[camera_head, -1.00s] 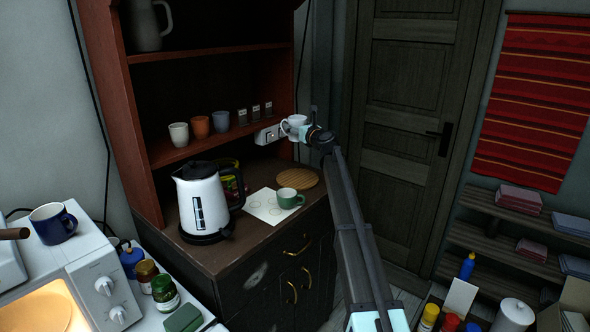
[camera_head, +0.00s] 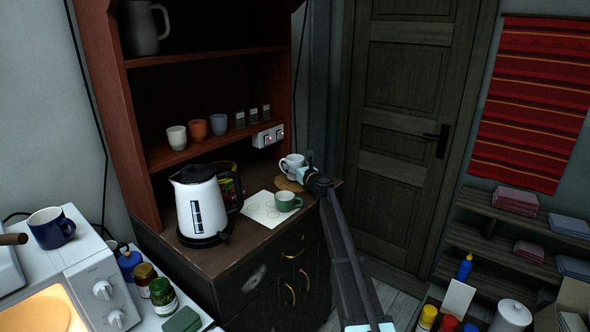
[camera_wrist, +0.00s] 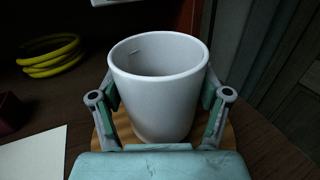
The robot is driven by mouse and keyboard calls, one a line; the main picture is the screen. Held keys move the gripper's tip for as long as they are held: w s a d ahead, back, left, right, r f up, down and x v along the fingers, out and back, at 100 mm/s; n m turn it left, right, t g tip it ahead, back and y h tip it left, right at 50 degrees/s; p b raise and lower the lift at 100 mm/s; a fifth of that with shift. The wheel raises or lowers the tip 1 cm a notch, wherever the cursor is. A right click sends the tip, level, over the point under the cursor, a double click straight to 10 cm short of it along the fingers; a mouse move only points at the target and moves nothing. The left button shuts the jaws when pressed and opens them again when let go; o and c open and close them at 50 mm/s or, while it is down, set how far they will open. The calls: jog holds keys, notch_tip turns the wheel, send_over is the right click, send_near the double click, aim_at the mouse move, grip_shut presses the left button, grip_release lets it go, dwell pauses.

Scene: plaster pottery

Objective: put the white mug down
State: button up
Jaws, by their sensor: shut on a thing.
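The white mug (camera_head: 292,162) is upright at the right end of the dark cabinet top, over the round wooden board (camera_head: 287,185). In the wrist view the white mug (camera_wrist: 160,88) stands between the two fingers of my gripper (camera_wrist: 160,105), which are shut on its sides. The wooden board (camera_wrist: 228,138) shows around and beneath the mug's base there. I cannot tell whether the base touches the board. In the head view my gripper (camera_head: 305,174) reaches the mug from the right and front.
A white kettle (camera_head: 202,204) stands further left. A socket strip (camera_head: 268,137) is on the shelf side behind.

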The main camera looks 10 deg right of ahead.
jog(key=shift+f, duration=0.6)
jog(key=shift+f, duration=0.15)
jog(key=o, duration=1.5)
jog(key=b+v, duration=0.2)
jog(key=v, duration=1)
